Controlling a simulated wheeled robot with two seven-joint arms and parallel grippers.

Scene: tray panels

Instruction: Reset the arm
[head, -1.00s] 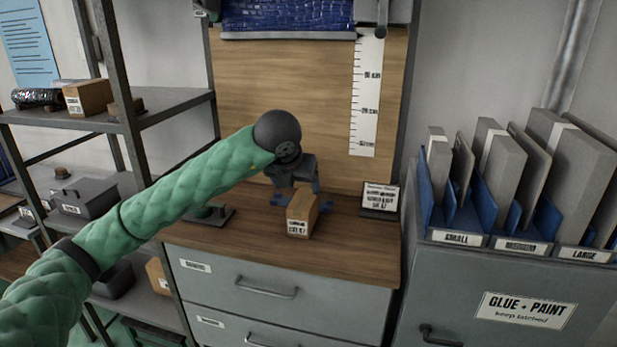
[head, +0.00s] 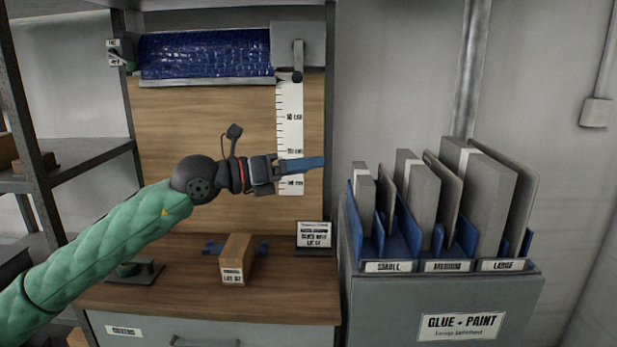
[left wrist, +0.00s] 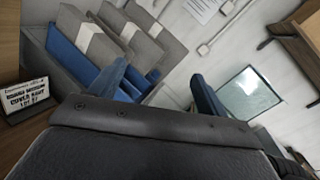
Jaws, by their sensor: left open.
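My left gripper (head: 305,164) is raised above the wooden worktop, in front of the backboard and ruler. It points right, toward the panel rack. Its two blue fingers stand apart with nothing between them in the left wrist view (left wrist: 163,84). My green left arm comes in from the left. A small brown carton (head: 236,262) with a white label stands on the worktop (head: 290,295), below and apart from the gripper. Blue parts show on both sides behind the carton. My right gripper is out of view.
A blue rack (head: 357,235) holds several grey panels on a grey cabinet (head: 385,310) at right; it also shows in the wrist view (left wrist: 70,50). A label card (head: 313,235) stands at the worktop's right edge. A blue roll (head: 205,55) hangs above. Metal shelves (head: 85,165) stand left.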

